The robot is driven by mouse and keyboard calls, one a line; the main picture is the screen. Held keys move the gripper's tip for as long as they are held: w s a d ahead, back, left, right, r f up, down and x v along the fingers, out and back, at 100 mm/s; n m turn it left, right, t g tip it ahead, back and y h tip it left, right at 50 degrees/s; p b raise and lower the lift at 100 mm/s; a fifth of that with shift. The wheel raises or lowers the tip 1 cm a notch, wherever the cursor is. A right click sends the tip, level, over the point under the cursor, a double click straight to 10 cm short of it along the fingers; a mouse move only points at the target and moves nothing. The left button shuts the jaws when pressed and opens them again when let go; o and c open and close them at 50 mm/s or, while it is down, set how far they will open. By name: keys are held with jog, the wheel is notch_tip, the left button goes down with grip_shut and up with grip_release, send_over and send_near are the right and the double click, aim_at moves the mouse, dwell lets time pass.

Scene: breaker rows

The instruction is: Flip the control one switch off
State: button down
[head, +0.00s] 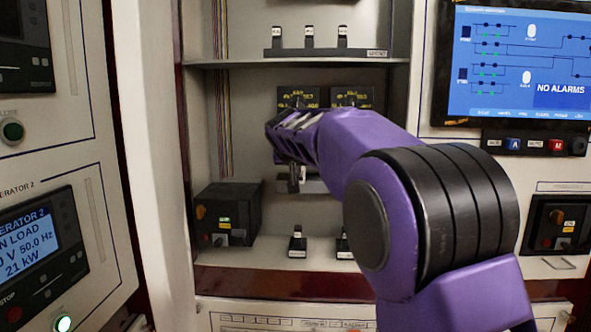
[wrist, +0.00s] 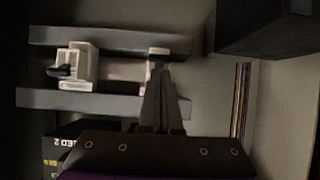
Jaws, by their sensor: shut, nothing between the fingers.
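My gripper (head: 296,185) is shut and empty, in front of the middle rail of the cabinet in the head view. In the wrist view its fingertips (wrist: 158,72) overlap the lower part of a pale breaker switch (wrist: 158,53); I cannot tell whether they touch it. A second pale switch with a dark lever (wrist: 62,71) sits on the same rail, to the left in the wrist view. My gripper and arm hide most of this middle row in the head view. The labels are too small to read, so I cannot tell which switch is control one.
Three switches (head: 309,37) stand on the upper shelf. Two yellow-lettered meters (head: 298,97) are above the middle rail. More switches (head: 298,242) stand on the bottom shelf. A black control box (head: 228,214) juts out at lower left and shows in the wrist view (wrist: 262,30).

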jog(key=shift+w+r+p, duration=0.1)
jog(key=shift+r+p, duration=0.5)
jog(key=shift+r, duration=0.2)
jog(key=s+b, duration=0.2)
jog(key=s, duration=0.9)
jog(key=shift+s+a, duration=0.2)
jog(key=shift+s, duration=0.1)
jog(key=shift+r, duration=0.15)
